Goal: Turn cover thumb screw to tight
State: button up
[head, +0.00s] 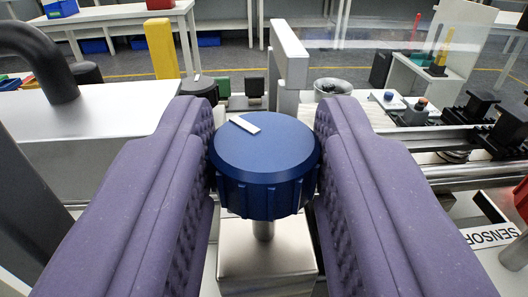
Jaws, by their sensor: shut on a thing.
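The cover thumb screw is a blue ribbed knob (265,170) in the middle of the head view. A white mark (244,125) lies on its top face, toward the far left edge. The knob sits on a metal stem above a pale block (268,262). My gripper (265,165) has two purple padded fingers, one on each side of the knob, and is shut on it. The fingers touch the knob's left and right sides. The lower part of the stem and the block's sides are partly hidden by the fingers.
A grey upright post (288,60) stands just behind the knob. A dark curved handle (45,60) rises at the left. Metal rails and black fixtures (480,105) run along the right, near a SENSOR label (490,236). A yellow post (161,48) stands behind.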

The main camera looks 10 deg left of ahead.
jog(key=shift+a+m+h+p, duration=0.2)
jog(key=shift+m+h+p, duration=0.3)
jog(key=shift+m+h, duration=0.8)
jog(key=shift+n+h, duration=0.3)
jog(key=o, duration=1)
jog(key=shift+o, duration=0.2)
jog(key=shift+d, duration=0.1)
